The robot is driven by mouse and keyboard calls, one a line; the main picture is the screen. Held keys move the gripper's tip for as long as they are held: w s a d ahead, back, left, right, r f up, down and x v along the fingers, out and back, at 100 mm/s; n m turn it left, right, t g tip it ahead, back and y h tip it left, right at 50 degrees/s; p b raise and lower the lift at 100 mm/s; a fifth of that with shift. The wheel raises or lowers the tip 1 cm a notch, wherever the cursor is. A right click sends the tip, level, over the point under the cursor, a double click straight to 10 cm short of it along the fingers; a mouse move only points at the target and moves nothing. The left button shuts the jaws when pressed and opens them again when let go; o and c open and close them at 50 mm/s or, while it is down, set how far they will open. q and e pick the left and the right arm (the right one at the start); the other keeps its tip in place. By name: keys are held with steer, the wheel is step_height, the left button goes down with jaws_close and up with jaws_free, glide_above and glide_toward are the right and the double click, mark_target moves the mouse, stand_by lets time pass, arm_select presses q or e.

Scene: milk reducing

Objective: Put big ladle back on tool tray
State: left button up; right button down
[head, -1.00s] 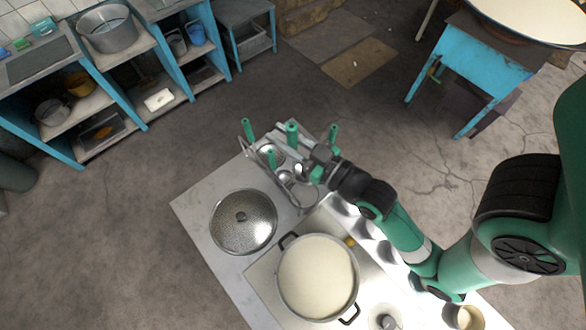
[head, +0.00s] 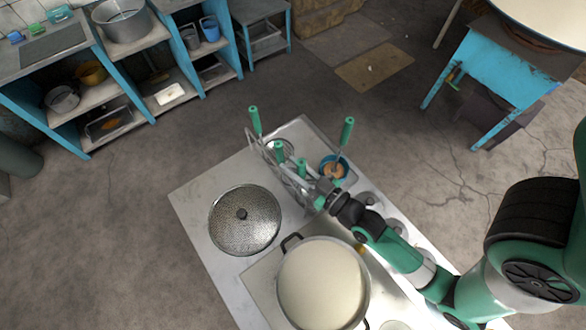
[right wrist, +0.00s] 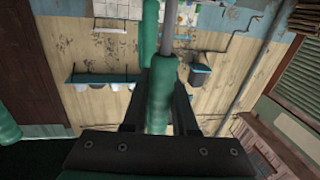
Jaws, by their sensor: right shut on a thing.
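My right gripper (head: 323,192) is at the right side of the wire tool rack and tray (head: 262,150) in the head view. It is shut on a green handle (right wrist: 160,95), which has a grey metal shaft in the right wrist view; I take it to be the big ladle. Its bowl cannot be made out among the metal parts at the rack, so I cannot tell whether it touches the tray. Several other green-handled tools (head: 254,120) stand at the rack. My left gripper is not in view.
A blue cup (head: 328,160) with a green-handled tool (head: 347,130) stands right of the rack. A large pot of milk (head: 322,285) stands in front. Bare worktop (head: 195,190) shows at the left edge.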

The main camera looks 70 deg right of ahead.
steer(key=shift+f, duration=0.1)
steer(key=shift+f, duration=0.15)
steer(key=c, duration=0.7)
jaws_free()
